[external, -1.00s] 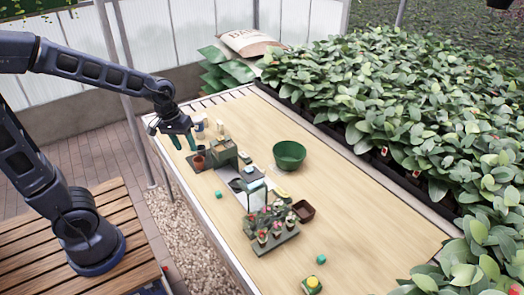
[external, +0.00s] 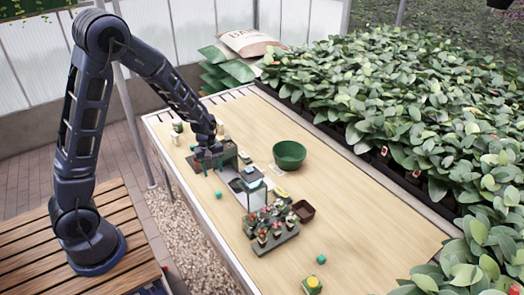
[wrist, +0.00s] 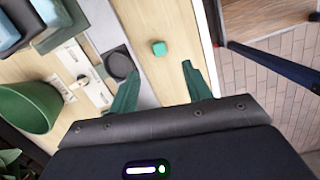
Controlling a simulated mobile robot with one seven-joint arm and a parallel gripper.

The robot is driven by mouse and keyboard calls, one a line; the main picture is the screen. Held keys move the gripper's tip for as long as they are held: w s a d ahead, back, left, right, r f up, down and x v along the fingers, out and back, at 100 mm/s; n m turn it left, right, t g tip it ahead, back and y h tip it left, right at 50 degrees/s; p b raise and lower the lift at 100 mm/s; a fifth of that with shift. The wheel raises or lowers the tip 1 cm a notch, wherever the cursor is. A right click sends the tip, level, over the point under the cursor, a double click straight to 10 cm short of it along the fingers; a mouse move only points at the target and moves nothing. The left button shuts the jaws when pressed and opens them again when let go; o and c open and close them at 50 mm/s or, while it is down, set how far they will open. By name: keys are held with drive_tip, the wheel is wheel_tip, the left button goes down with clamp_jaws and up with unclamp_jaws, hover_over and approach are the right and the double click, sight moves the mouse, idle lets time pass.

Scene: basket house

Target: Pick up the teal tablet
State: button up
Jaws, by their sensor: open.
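A small teal block (external: 218,194), the nearest match to a tablet, lies on the wooden table near its left edge. In the wrist view the teal block (wrist: 159,48) lies on bare wood, ahead of my fingertips and between their lines. A similar teal block (external: 321,259) lies near the table's front end. My gripper (wrist: 160,82) is open with its green fingers apart and nothing between them. In the external view my gripper (external: 208,166) is low, beyond the first teal block and near the green crate; its fingertips are hard to make out there.
A green bowl (external: 289,155) stands right of a device with a dark round dish (wrist: 120,63). A plant tray (external: 272,238) and a small brown dish (external: 303,211) stand nearer the front. The table's right side is clear. Dense plants (external: 400,110) line the right.

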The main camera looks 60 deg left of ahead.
sight(218, 192)
drive_tip(key=shift+n, duration=0.4)
drive_tip(key=shift+w+d+f, duration=0.1)
drive_tip(key=shift+d+f, duration=0.05)
drive_tip(key=shift+f, duration=2)
drive_tip(key=shift+w+d+f, duration=0.1)
drive_tip(key=shift+f, duration=2.1)
drive_tip(key=shift+w+d+f, duration=0.1)
drive_tip(key=shift+d+f, duration=0.05)
drive_tip(key=shift+f, duration=2)
drive_tip(key=c, duration=1.1)
drive_tip(key=shift+o, duration=0.2)
